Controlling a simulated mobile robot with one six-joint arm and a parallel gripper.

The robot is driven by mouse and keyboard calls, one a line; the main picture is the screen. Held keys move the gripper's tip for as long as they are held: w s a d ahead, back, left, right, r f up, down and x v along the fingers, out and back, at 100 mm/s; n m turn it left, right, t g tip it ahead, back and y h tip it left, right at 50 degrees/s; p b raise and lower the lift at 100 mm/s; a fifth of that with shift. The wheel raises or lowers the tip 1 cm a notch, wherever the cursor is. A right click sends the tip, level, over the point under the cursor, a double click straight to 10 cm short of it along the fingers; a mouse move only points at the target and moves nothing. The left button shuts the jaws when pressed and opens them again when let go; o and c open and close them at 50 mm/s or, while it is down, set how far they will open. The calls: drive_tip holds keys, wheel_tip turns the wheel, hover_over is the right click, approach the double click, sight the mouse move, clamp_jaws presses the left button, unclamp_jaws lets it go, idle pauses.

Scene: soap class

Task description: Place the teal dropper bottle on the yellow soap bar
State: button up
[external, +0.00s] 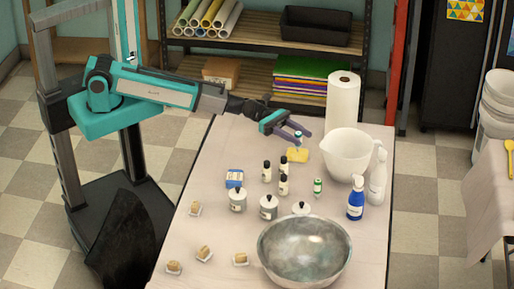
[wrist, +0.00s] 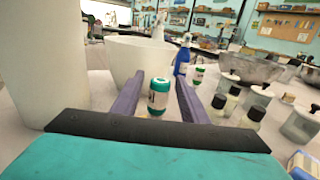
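The teal dropper bottle (wrist: 158,97) has a teal cap and a white label. It stands upright between the two purple fingers of my gripper (wrist: 160,90), with a gap visible on each side, so the gripper looks open around it. In the external view my gripper (external: 298,132) is at the far end of the table, and the bottle (external: 299,141) shows just below the fingers. The yellow soap bar (external: 298,156) lies directly below the bottle in that view. Whether the bottle touches the soap is too small to tell.
A paper towel roll (external: 342,103) and a white mixing bowl (external: 350,155) stand close to the right of my gripper. Black-capped bottles (external: 267,171), a green-capped bottle (external: 318,187) and a blue spray bottle (external: 355,204) stand nearer.

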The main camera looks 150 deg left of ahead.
drive_tip(key=shift+r, duration=0.15)
drive_tip(key=s+d+b, duration=0.2)
drive_tip(key=s, duration=0.9)
drive_tip(key=shift+s+d, duration=0.2)
drive_tip(key=shift+s, duration=0.2)
idle(0.7)
